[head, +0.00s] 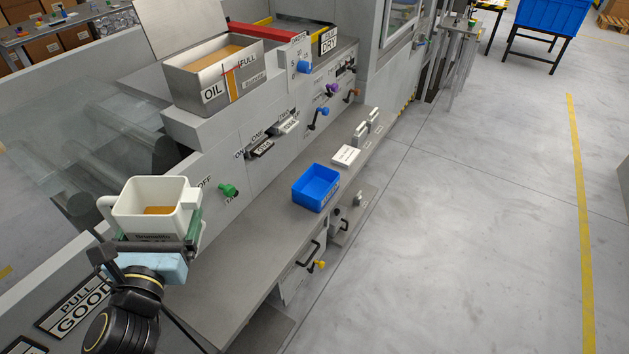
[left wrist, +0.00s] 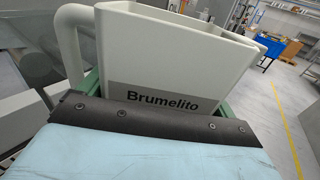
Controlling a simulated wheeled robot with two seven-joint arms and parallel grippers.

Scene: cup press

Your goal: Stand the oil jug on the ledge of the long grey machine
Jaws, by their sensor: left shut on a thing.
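The oil jug (head: 157,216) is a white open-topped vessel with amber oil inside, a side handle and a dark "Brumelito" label. My left gripper (head: 152,250) is shut on it and holds it upright at the left of the head view. The jug fills the left wrist view (left wrist: 165,60), with its handle on the left. The long grey machine (head: 262,172) runs from lower left to upper right. Its flat ledge (head: 235,270) lies to the right of the jug. My right gripper is in neither view.
A blue bin (head: 316,188) stands on the ledge, with a white block (head: 346,156) beyond it. A green knob (head: 228,190) sticks out of the machine wall. An oil tank (head: 215,75) sits above. The near ledge is bare.

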